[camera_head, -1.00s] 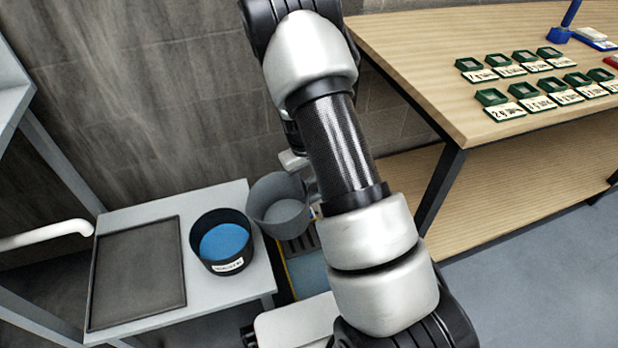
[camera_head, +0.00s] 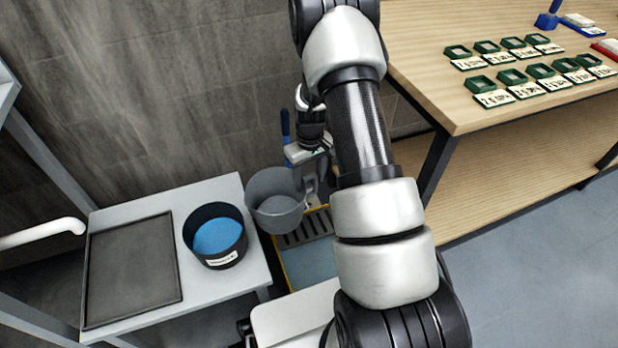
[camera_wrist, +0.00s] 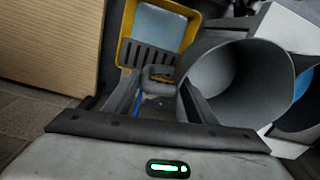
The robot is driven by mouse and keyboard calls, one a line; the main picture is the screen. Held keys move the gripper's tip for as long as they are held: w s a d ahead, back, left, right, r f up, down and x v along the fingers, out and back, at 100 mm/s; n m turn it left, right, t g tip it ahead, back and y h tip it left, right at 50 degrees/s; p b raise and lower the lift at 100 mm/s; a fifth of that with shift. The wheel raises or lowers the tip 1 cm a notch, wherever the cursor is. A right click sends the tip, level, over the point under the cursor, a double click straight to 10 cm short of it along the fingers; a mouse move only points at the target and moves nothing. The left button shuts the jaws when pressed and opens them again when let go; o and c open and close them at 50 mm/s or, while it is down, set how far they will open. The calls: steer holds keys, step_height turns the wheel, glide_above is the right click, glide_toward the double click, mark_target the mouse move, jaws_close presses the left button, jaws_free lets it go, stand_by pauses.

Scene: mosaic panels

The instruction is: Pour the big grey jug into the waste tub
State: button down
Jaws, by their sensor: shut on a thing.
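The big grey jug (camera_head: 272,213) hangs roughly upright, right of and a little behind the black tub, with its open top showing. My gripper (camera_head: 313,180) is shut on the jug's handle, on the jug's right side. In the wrist view the handle (camera_wrist: 158,72) lies between the fingers, and the jug's wide mouth (camera_wrist: 222,85) is at right. How much is in the jug I cannot tell. The round black tub (camera_head: 192,240) has blue contents and a white label too small to read. It stands on a small grey table and is partly hidden behind the jug in the wrist view.
A dark flat tray (camera_head: 130,270) lies left of the tub on the grey table (camera_head: 218,290). A yellow bucket (camera_head: 284,272) with a grey grille stands below the jug. A wooden bench (camera_head: 430,70) with several green-and-white items is at right. A white pipe (camera_head: 45,232) reaches in from the left.

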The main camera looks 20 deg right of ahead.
steer(key=shift+r, duration=0.15)
steer(key=shift+r+p, duration=1.25)
steer(key=shift+r, duration=0.6)
